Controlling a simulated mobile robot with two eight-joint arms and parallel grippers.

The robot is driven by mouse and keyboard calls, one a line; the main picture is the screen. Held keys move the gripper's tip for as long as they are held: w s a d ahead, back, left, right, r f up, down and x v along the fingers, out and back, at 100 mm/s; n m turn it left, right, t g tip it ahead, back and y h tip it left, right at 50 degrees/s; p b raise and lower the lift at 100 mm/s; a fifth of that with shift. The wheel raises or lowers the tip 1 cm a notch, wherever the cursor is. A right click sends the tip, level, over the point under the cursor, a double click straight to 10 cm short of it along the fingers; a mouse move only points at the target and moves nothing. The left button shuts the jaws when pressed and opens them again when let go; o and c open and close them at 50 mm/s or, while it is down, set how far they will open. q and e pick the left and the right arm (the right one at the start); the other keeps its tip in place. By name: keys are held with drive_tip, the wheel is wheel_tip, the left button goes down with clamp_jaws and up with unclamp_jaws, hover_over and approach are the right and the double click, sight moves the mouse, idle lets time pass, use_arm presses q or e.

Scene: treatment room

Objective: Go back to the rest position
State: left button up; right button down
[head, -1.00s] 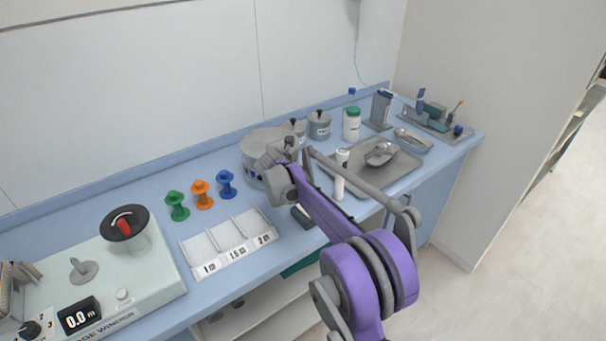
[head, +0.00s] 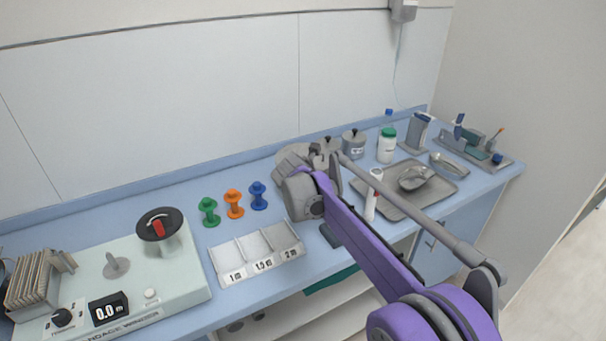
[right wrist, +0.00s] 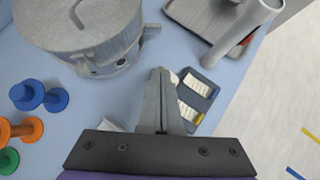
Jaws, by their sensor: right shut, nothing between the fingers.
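My right arm with its purple links reaches in from the lower right in the head view, over the counter (head: 185,270). Its gripper shows clearly in the right wrist view (right wrist: 160,78). The two fingers are together with nothing between them. They are above the counter, beside the big grey pot (right wrist: 85,25) and a dark case with white strips (right wrist: 197,95). In the head view my wrist partly hides the pot (head: 292,153). My left gripper is not in view.
Green (head: 209,212), orange (head: 234,204) and blue (head: 258,196) spools stand left of my arm. A metal tray (head: 400,208) and white handheld tool (head: 371,198) stand right.

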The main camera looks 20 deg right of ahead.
drive_tip(key=s+a+f+m+y, duration=0.2)
drive_tip(key=s+a+m, duration=0.3)
drive_tip(key=s+m, duration=0.3)
drive_tip(key=s+a+f+m+y+p, duration=0.1)
drive_tip(key=s+a+f+m, duration=0.3)
drive_tip(key=s, duration=1.1)
drive_tip(key=s+a+f+m+y+p, duration=0.1)
drive_tip(key=s+a+f+m+y, duration=0.2)
drive_tip(key=s+a+m, duration=0.4)
drive_tip(key=s+m+y, duration=0.1)
drive_tip(key=s+m, duration=0.3)
drive_tip(key=m, duration=0.2)
drive_tip(key=shift+s+a+f, duration=0.15)
drive_tip(key=shift+a+f, duration=0.2)
drive_tip(key=shift+f, duration=0.05)
